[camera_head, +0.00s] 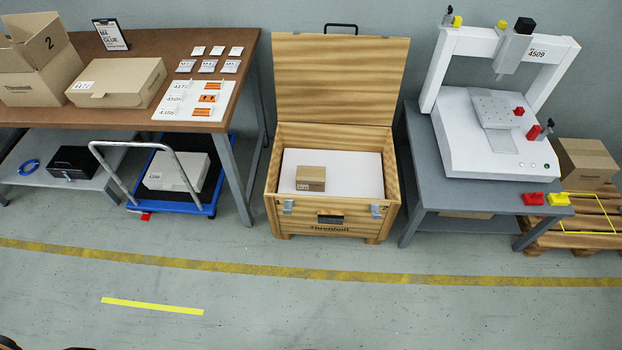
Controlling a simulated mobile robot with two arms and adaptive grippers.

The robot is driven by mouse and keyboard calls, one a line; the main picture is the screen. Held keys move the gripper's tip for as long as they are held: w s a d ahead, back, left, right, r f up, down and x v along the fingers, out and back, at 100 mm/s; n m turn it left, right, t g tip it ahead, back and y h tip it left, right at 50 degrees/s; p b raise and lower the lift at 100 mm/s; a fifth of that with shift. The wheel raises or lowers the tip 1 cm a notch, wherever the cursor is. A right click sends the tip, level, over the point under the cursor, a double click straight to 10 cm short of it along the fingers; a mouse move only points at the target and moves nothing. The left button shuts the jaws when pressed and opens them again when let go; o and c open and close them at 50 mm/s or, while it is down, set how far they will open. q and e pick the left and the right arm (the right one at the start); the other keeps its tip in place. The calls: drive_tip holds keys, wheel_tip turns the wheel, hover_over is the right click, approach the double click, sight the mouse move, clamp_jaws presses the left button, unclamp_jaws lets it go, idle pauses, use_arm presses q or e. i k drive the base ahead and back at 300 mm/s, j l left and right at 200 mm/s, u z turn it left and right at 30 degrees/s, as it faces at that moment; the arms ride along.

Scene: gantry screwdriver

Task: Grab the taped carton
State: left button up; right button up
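Several cartons are in view, and I cannot tell for sure which one is the taped carton. A small brown carton (311,178) with a paler strip across it sits on the white surface inside the open wooden crate (327,220). A flat closed carton (117,83) with a white label lies on the brown table. A larger closed carton (585,160) stands on a pallet at the far right. An open-flapped carton (38,75) marked 2 stands at the table's left end. Neither gripper shows clearly; only dark pieces cut off at the bottom left edge are visible.
The brown table (150,45) also holds labelled cards and a sign. A blue trolley (180,206) with a grey handle and a white box is partly under it. A grey stand (455,196) with a white gantry machine (490,140) is right of the crate. The front floor is clear.

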sight(308, 178)
drive_tip(key=i+u, duration=0.25)
drive_tip(key=i, duration=0.2)
drive_tip(key=i+l+u, duration=0.3)
drive_tip(key=i, duration=0.15)
drive_tip(key=j, duration=0.1)
